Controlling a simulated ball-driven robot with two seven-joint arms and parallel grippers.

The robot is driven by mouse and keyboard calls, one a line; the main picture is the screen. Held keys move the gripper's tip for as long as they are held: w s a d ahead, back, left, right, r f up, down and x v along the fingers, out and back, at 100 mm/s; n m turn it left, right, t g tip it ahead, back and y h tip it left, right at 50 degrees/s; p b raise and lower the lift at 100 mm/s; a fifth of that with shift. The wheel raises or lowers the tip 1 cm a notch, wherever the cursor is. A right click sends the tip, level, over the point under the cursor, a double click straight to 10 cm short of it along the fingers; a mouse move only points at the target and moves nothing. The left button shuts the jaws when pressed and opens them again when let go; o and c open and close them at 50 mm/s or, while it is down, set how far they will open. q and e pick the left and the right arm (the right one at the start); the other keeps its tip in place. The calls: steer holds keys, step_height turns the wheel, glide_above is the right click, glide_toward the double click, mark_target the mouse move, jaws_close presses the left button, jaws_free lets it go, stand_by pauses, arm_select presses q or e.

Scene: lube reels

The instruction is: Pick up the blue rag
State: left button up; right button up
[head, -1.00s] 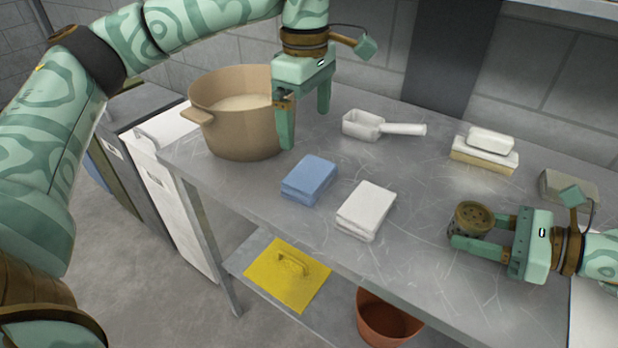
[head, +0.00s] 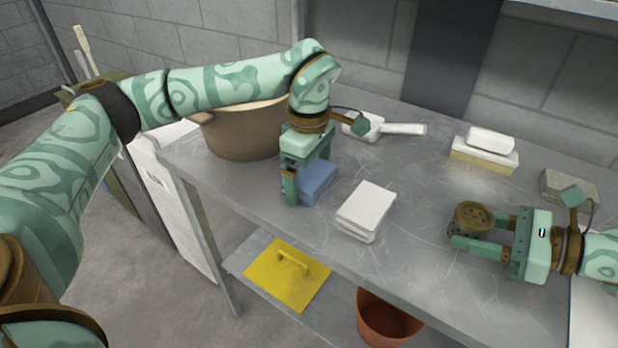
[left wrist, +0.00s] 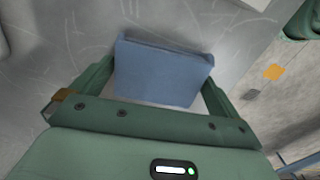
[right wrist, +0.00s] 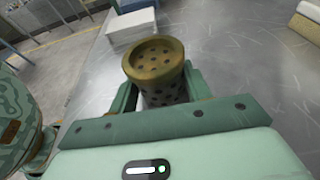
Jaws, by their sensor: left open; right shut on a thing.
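The blue rag (head: 318,182) is a folded stack lying on the metal table, partly hidden behind my left gripper (head: 304,186) in the head view. In the left wrist view the rag (left wrist: 160,72) lies between the two open fingers (left wrist: 158,85), with one finger close to each side. I cannot tell whether the fingers touch it. My right gripper (head: 478,236) is shut on a brown perforated shaker (head: 473,219) over the right part of the table. The shaker (right wrist: 156,68) also shows between the fingers in the right wrist view.
A folded white cloth (head: 366,212) lies just right of the rag. A white-topped sponge block (head: 484,155) is at the back right. The table middle is clear.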

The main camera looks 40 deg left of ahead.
mark_target(309, 173)
arm_select(q)
steer(key=c, duration=0.7)
step_height(309, 173, up, 10)
steer(key=o, duration=0.3)
steer(key=shift+c, duration=1.1)
steer(key=w+d+r+n, duration=0.1)
steer(key=d+n, duration=0.1)
steer(key=d, duration=1)
steer(key=w+d+r+n, duration=0.1)
steer(key=w+d, duration=0.1)
steer(key=d, duration=1.1)
steer(key=shift+s+f, duration=0.1)
steer(key=shift+f, duration=2.5)
